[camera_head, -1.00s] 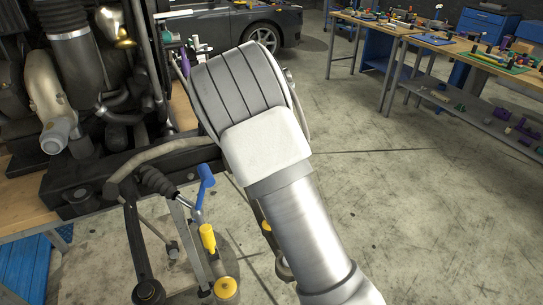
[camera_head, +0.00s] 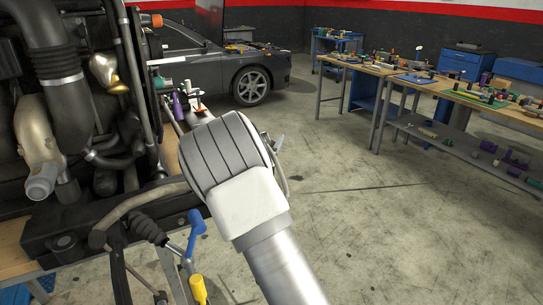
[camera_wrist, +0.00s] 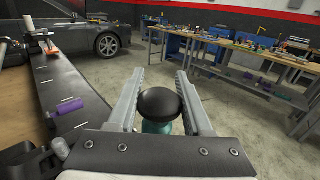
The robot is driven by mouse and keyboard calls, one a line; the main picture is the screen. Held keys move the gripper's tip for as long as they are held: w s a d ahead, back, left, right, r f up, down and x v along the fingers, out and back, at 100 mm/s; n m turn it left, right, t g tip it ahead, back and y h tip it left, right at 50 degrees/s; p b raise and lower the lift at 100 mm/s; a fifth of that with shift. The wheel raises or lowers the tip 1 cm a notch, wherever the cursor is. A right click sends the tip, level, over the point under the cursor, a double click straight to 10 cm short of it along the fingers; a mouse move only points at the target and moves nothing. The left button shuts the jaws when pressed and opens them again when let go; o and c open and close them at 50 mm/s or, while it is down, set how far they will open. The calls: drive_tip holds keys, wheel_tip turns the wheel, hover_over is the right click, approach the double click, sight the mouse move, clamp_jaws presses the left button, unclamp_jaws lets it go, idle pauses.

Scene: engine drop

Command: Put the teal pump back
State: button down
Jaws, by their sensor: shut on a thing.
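The teal pump (camera_wrist: 157,127) shows in the wrist view between the two fingers of my gripper (camera_wrist: 162,92). Its rounded black top (camera_wrist: 160,103) faces the camera, and only a little of its teal body shows below. The fingers stand on either side of it, and my gripper is shut on it. In the head view my own arm hides the gripper and the pump. The place where the pump belongs cannot be told from these frames.
An engine (camera_head: 65,85) stands at the left of the head view. A purple piece (camera_wrist: 69,106) lies on a dark rail beside it. Workbenches (camera_head: 440,85) stand at the right, a dark car (camera_head: 215,65) behind. Open floor (camera_head: 345,200) lies between.

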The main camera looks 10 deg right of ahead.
wheel_tip(320, 180, down, 4)
drive_tip(key=shift+f, duration=0.2)
drive_tip(key=shift+c, duration=1.6)
unclamp_jaws()
